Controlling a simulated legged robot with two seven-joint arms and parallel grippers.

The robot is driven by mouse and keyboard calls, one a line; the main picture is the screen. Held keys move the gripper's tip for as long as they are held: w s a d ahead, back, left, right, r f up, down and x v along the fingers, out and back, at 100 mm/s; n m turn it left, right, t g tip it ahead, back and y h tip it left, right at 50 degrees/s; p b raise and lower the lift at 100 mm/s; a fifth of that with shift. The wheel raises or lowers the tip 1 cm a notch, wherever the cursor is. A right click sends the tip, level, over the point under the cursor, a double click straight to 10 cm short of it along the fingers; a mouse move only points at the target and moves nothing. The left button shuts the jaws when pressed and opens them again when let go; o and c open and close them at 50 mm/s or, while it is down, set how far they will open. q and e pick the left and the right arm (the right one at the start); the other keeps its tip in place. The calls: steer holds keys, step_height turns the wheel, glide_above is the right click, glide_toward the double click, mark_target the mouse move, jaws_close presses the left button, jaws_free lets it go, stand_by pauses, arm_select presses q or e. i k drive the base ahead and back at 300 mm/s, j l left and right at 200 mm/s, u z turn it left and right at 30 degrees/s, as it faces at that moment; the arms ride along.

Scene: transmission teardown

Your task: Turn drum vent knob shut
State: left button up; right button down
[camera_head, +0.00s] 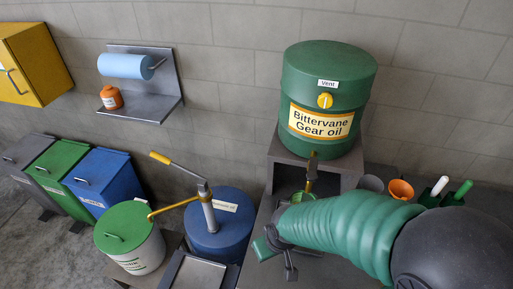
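The green drum (306,78) labelled "Bittervane Gear oil" stands on a dark stand against the wall. Its yellow vent knob (325,100) is on the drum's front, under the "Vent" label. The knob is too small to tell its setting. A tap with a yellow handle (311,172) is below the drum's front edge. My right arm, in a green ribbed sleeve, comes in from the lower right. Its gripper (279,246) is low, below and left of the drum, well apart from the knob. Its finger opening cannot be made out. My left gripper is not in view.
A blue drum (222,228) with a hand pump and a white green-lidded bin (127,236) stand left of the gripper. An orange funnel (400,190) is to the right. A wall shelf (150,104) holds a blue roll. The space before the knob looks clear.

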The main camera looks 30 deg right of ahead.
mark_target(325, 100)
steer(key=z, duration=1.35)
